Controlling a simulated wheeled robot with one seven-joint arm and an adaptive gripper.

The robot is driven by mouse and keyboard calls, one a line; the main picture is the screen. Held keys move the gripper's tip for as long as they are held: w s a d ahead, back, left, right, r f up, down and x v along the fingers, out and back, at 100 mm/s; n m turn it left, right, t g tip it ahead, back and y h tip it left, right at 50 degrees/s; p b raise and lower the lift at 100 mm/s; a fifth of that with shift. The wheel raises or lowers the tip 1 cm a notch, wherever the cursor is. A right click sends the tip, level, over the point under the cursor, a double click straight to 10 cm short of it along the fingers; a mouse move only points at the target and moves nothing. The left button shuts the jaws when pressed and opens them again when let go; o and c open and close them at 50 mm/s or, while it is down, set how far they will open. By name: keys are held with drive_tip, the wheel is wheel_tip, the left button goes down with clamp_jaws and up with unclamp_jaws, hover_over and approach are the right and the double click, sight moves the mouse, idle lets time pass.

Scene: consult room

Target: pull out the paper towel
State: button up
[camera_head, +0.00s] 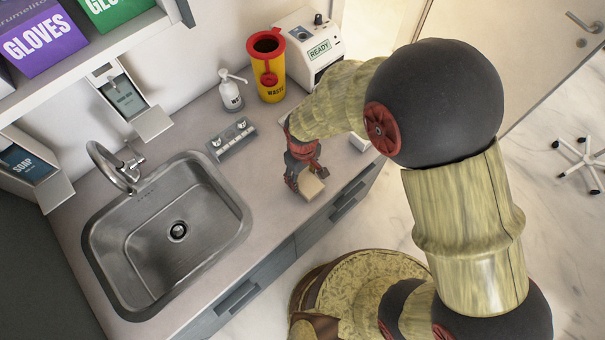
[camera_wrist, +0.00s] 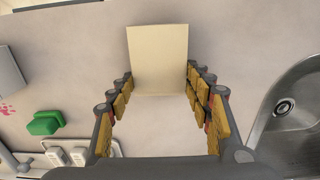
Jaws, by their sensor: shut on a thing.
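My gripper (camera_head: 302,183) is over the counter to the right of the sink, its fingers pointing down. It is shut on a small cream, box-like piece (camera_head: 312,188). In the wrist view the piece (camera_wrist: 157,58) is a plain cream rectangle between the two fingers (camera_wrist: 159,85), with the finger pads at its lower sides. I cannot tell whether it is the paper towel or whether it touches the counter. A grey wall dispenser (camera_head: 123,98) with a dark label hangs above the counter; its label is too small to read. No other paper towel is clearly visible.
The steel sink (camera_head: 242,205) lies to the left. A green block (camera_wrist: 46,123) shows in the wrist view.

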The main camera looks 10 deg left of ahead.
drive_tip(key=o, duration=1)
wheel_tip(320, 180, up, 12)
idle(0.4)
